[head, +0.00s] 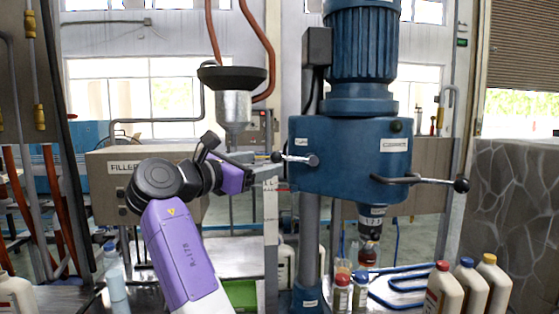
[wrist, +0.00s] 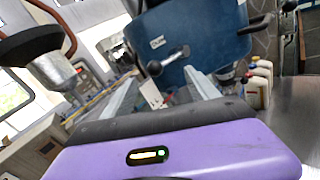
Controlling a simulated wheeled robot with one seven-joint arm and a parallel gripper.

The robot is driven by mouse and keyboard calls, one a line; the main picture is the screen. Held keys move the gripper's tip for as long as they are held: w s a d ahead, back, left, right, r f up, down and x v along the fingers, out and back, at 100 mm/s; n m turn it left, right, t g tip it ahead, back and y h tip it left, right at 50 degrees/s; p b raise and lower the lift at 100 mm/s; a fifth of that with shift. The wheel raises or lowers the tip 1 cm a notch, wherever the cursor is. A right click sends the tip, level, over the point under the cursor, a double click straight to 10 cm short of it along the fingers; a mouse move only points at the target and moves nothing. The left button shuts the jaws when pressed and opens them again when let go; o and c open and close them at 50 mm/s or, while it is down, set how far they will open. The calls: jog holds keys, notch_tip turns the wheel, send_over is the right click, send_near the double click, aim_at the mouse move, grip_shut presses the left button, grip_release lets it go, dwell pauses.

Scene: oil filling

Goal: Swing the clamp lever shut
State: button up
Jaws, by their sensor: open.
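A blue drill-press-like machine (head: 345,155) carries a short metal lever (head: 297,158) on its front left and a longer black-knobbed lever (head: 428,181) on its right. The labels are too small to tell for sure which is the clamp lever. The short lever, with a dark ball knob, also shows in the wrist view (wrist: 170,60), just beyond my fingertips. My purple gripper (head: 268,171) is beside the machine's left side, near the short lever. In the wrist view, my gripper (wrist: 163,87) has its two fingers spread apart, with nothing held between them.
A black-rimmed funnel (head: 232,78) hangs above and left of my gripper. A grey filler box (head: 130,185) stands behind my arm. White bottles (head: 443,290) with coloured caps stand at the lower right.

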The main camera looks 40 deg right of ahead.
aim_at(276, 160)
jog(key=shift+w+d+p, duration=0.25)
jog(key=shift+d, duration=1)
jog(key=shift+w+d+p, duration=0.2)
jog(key=shift+d+p, duration=0.05)
jog(key=shift+d, duration=1.05)
jog(key=shift+w+d+p, duration=0.25)
jog(key=shift+d, duration=1)
jog(key=c, duration=0.8)
